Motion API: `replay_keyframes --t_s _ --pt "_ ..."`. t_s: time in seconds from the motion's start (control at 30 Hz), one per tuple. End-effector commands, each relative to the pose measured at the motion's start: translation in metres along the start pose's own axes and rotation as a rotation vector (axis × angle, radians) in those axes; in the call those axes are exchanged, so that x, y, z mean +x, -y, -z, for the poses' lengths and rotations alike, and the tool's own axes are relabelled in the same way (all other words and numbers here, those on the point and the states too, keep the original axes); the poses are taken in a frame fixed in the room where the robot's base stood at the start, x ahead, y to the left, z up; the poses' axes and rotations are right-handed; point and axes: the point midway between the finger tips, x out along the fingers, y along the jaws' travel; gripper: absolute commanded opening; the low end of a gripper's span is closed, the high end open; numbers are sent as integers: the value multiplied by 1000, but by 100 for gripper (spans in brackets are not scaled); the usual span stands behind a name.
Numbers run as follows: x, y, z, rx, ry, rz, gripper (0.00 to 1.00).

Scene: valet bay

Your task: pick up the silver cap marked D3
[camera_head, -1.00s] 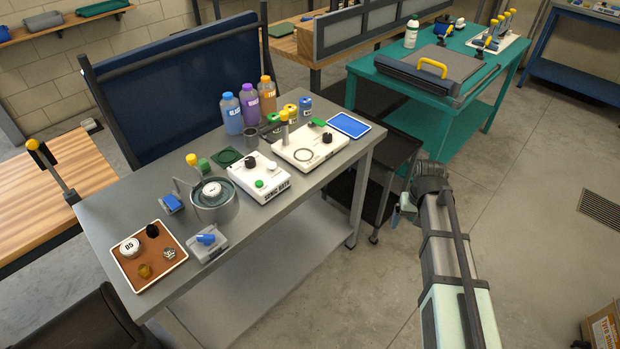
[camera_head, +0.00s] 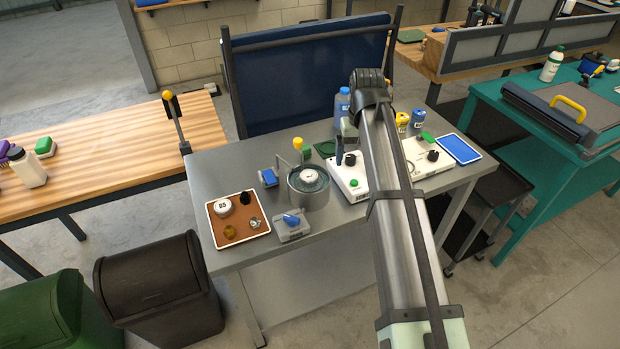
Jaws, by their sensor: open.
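A brown tray (camera_head: 222,236) on the grey bench holds a white round cap (camera_head: 224,207) with a dark mark that looks like D5 or 05. A small silver faceted piece (camera_head: 254,223) lies in the same tray; I see no readable mark on it. A pale round cap (camera_head: 309,175) with a small blurred mark sits in the round metal basin (camera_head: 308,197); I cannot tell if it reads D3. My gripper (camera_head: 344,148) is open, above the white device on the bench, right of the basin. My arm partly hides it, and nothing shows in it.
A brass piece (camera_head: 230,232) and a black knob (camera_head: 245,197) share the tray. A grey block with a blue lever (camera_head: 291,220) stands before the basin. A yellow-topped post (camera_head: 298,145) rises behind it. A white device (camera_head: 346,176) and a blue bottle (camera_head: 342,104) stand right.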

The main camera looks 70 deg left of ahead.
Motion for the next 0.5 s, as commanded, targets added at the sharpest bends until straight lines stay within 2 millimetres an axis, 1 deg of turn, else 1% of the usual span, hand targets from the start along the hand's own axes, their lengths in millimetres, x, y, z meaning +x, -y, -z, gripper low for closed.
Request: replay_keyframes --t_s 0.03,0.1,0.2,0.3,0.33,0.4,0.5 --pt "-14 26 10 -34 -3 0 89" --pt "-28 55 15 -70 -1 0 89" --pt "-45 89 19 -114 -1 0 89" --pt "-56 112 20 -143 1 0 89" --pt "-58 117 21 -149 1 0 89" --pt "-62 125 21 -159 1 0 89" --pt "-63 130 20 -166 1 0 89"
